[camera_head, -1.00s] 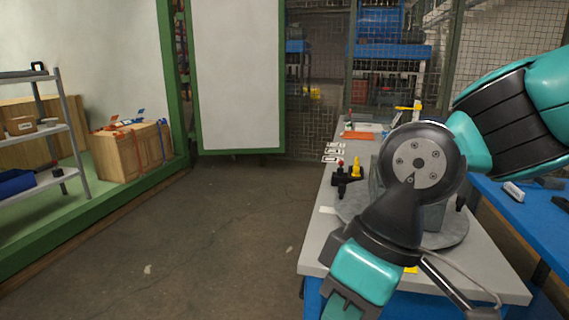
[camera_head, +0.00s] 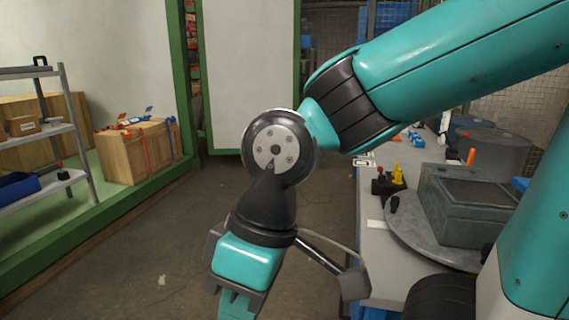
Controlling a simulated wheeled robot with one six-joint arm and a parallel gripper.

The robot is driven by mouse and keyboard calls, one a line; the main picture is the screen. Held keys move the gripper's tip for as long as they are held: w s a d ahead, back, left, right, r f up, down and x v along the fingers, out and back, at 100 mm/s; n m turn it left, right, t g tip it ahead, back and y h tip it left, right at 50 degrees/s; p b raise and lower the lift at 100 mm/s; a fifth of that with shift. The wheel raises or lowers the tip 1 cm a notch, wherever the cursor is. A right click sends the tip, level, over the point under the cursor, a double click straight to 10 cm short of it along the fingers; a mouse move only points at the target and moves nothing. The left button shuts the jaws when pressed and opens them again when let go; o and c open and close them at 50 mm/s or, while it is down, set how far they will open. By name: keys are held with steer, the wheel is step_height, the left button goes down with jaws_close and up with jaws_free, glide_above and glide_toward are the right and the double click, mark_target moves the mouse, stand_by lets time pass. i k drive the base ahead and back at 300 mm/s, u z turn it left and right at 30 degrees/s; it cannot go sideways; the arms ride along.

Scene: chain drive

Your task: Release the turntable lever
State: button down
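The turntable is a round grey disc (camera_head: 408,236) on the grey table at the right, with a grey box (camera_head: 470,208) on it. A small black handle (camera_head: 393,204) stands at the disc's left edge. Just behind it is a black block with a red knob (camera_head: 380,170) and a yellow piece (camera_head: 398,173). I cannot tell for sure which of these is the lever. My gripper (camera_head: 235,303) hangs at the bottom centre, over the floor to the left of the table and apart from the turntable. Its fingertips are cut off by the lower edge of the picture.
The grey table (camera_head: 376,260) runs along the right, with an orange piece (camera_head: 471,157) farther back. My arm hides part of the table's far end. Open floor (camera_head: 150,260) lies to the left. A shelf (camera_head: 40,135) and wooden boxes (camera_head: 137,153) stand at the far left.

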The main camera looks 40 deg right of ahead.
mark_target(382, 179)
steer(key=u, duration=0.05)
steer(key=i, duration=1.4)
steer(key=z, duration=0.3)
steer(key=i, duration=0.95)
steer(key=z, duration=1.35)
steer(key=i, duration=0.95)
steer(key=z, duration=0.85)
